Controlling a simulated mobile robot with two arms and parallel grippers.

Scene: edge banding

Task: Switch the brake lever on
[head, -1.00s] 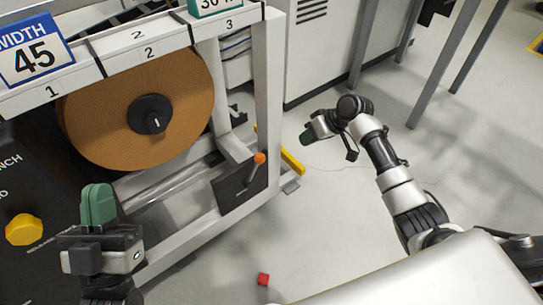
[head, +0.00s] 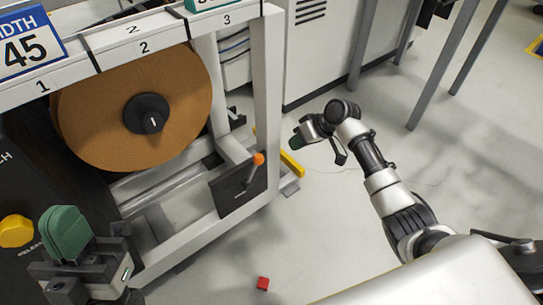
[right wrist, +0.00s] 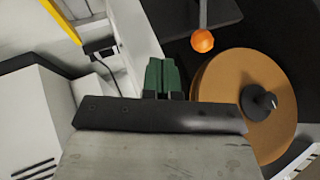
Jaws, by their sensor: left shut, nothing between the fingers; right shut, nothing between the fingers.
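The brake lever (head: 251,170) has an orange ball knob on a grey rod. It stands on a dark plate (head: 232,190) low on the machine's white frame. In the right wrist view the orange knob (right wrist: 202,41) is at the top, above and right of my gripper. My right gripper (head: 296,141), with green fingers, is shut and empty, right of the lever and apart from it. Its closed fingers also show in the right wrist view (right wrist: 161,75). My left gripper (head: 66,232) is shut and empty at the lower left, in front of the machine, away from the lever.
A yellow bar (head: 291,165) lies by the frame's foot. A yellow knob (head: 16,231) is on the dark panel at left.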

